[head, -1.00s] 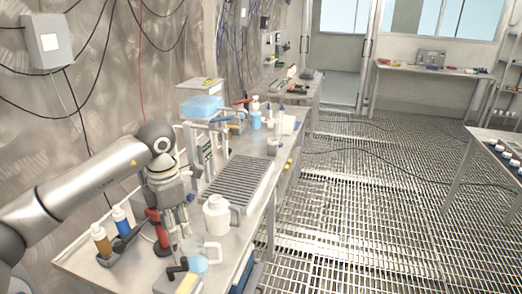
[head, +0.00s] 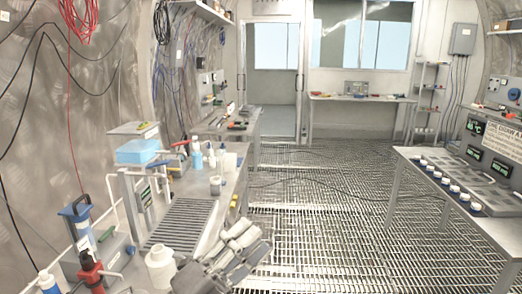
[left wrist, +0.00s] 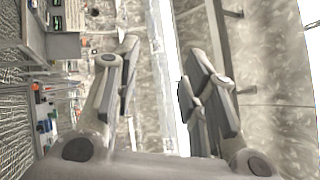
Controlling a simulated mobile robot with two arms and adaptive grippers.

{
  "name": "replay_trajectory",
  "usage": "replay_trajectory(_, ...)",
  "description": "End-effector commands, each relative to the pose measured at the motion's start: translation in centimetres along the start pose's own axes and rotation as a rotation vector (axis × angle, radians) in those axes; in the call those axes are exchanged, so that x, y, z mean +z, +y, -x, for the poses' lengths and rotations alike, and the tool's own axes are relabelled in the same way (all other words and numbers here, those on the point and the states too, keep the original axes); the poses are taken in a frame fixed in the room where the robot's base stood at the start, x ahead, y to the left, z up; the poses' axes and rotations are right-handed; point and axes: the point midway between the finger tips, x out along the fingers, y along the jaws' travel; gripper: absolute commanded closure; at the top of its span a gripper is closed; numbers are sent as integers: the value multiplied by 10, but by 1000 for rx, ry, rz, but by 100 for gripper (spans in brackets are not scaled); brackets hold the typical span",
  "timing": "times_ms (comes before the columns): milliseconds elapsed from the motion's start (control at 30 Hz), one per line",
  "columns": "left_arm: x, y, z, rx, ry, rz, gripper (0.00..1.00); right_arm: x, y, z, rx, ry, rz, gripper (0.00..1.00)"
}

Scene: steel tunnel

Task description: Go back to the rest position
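My left gripper (head: 250,245) shows at the bottom middle of the head view, in front of the right edge of the left-hand bench. Its grey fingers point up and to the right. In the left wrist view its fingers (left wrist: 158,85) stand wide apart with nothing between them, only blurred wall and a bright strip behind. A white jug (head: 160,268) stands on the bench to the left of the gripper, apart from it. My right gripper is in neither view.
The bench holds a ribbed grey rack (head: 186,226), a blue tub (head: 138,151), bottles and a red-topped tool (head: 91,270). A table (head: 440,175) with several small jars stands on the right. The grated floor (head: 320,215) between them is open.

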Motion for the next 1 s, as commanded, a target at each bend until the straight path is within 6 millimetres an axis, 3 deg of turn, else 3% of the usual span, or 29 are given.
replay_trajectory(133,52,17,40,-21,-381,289,61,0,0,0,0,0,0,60)
replay_trajectory(200,73,35,70,-4,-562,420,61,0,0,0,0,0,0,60)
replay_trajectory(300,91,69,121,44,-817,602,61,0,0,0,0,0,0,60)
replay_trajectory(400,90,109,182,122,-1067,781,61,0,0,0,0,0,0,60)
replay_trajectory(467,80,132,220,182,-1212,884,61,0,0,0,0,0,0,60)
replay_trajectory(600,40,172,295,331,-1488,1079,61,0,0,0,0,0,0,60)
replay_trajectory(700,8,187,335,430,-1631,1179,61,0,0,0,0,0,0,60)
replay_trajectory(1000,-84,202,416,697,-1929,1392,61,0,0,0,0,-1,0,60)
